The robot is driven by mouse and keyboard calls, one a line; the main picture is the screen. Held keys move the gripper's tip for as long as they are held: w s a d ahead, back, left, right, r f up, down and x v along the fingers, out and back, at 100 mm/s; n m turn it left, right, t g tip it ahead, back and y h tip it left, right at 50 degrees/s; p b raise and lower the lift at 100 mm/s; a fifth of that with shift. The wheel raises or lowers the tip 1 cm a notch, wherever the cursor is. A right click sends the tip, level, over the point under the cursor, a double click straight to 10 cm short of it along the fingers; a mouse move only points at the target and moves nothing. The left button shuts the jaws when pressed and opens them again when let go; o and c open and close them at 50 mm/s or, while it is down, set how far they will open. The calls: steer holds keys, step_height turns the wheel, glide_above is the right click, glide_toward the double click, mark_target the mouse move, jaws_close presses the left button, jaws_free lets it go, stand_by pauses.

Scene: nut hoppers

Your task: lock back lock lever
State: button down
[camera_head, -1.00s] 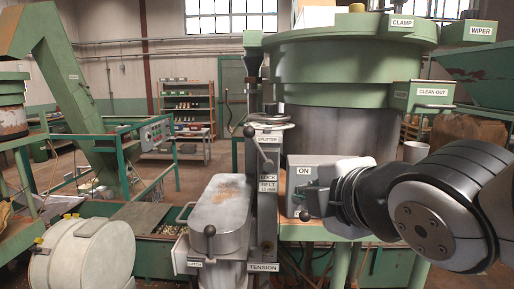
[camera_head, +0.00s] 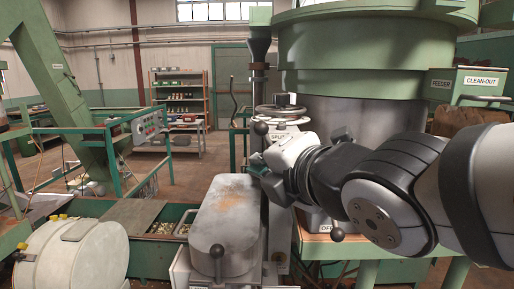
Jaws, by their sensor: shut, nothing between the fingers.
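A lever with a black ball knob (camera_head: 260,128) stands at the front of the splitter column, just below the round handwheel (camera_head: 281,112). I take it for the back lock lever, but I cannot read a label naming it. My gripper (camera_head: 257,164) is shut and empty, reaching in from the right in front of the column. Its fingertips are just below the knob. I cannot tell whether they touch the lever's arm. My gripper and wrist hide the lower lever and most of the column's labels; only part of the splitter label (camera_head: 279,135) shows.
A grey rounded cover (camera_head: 228,215) lies below and left of my gripper, with another ball-knobbed lever (camera_head: 217,251) at its front. A third ball knob (camera_head: 337,235) is below my wrist, near the OFF label. The large green-rimmed hopper (camera_head: 372,55) stands behind my arm.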

steer(key=x, duration=1)
steer(key=shift+w+d+r+p, duration=0.1)
steer(key=shift+d+r+p, duration=0.4)
steer(key=shift+d+p, duration=0.3)
steer(key=shift+d+r+p, duration=0.45)
steer(key=shift+d+p, duration=0.1)
steer(key=shift+d, duration=0.45)
steer(key=shift+w+d, duration=0.1)
steer(key=shift+w, duration=0.1)
